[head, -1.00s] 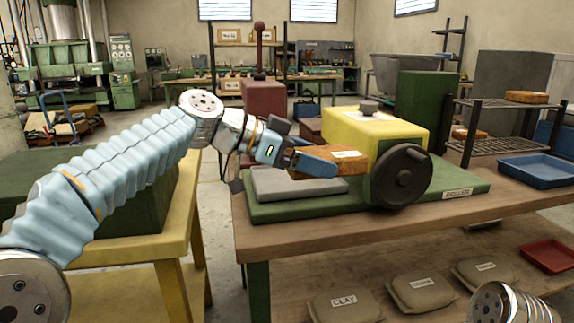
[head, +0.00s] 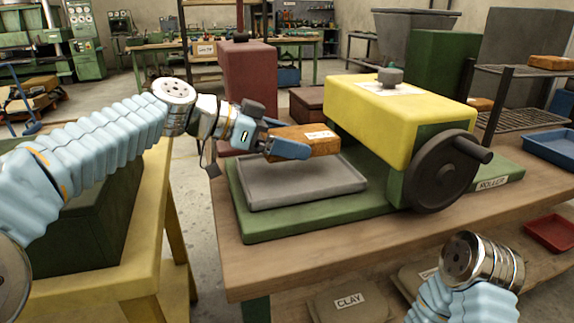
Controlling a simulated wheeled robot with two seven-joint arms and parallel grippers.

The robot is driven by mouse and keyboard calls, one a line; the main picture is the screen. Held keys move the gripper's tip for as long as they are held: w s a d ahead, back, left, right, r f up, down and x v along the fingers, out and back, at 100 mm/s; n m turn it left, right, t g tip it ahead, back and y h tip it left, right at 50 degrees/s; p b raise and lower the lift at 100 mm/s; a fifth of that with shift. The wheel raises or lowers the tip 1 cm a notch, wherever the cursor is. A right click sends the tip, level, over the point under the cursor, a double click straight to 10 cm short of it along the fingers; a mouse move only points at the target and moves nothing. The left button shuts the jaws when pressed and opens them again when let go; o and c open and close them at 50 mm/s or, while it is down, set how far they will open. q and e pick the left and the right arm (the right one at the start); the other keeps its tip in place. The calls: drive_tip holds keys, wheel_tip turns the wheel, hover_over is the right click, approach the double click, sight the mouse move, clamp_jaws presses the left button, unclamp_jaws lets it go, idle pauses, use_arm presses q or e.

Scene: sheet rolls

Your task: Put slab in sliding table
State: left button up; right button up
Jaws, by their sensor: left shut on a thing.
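The slab (head: 312,142) is an orange-brown block with a small white label on top. My left gripper (head: 290,147) is shut on its left end and holds it above the grey sliding table (head: 300,189), apart from it. The sliding table is a shallow tray with a raised rim, lying on the green base (head: 258,229) of the roller machine. The yellow roller housing (head: 400,118) and its dark handwheel (head: 440,172) stand to the right of the slab. Of my right arm only a link shows at the bottom right; its gripper is out of view.
The wooden bench (head: 330,252) is bare along its front. A dark red machine (head: 250,90) stands behind the sliding table. A rack (head: 525,118) with another brown slab (head: 549,62) and a blue tray (head: 550,148) are at right. Clay bags lie below.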

sight(286, 174)
use_arm(q)
drive_tip(key=shift+f, duration=2.25)
drive_tip(key=shift+b, duration=0.3)
drive_tip(key=o, duration=1.1)
drive_tip(key=shift+f, duration=0.1)
drive_tip(key=v, duration=1.2)
drive_tip(key=shift+b, duration=0.35)
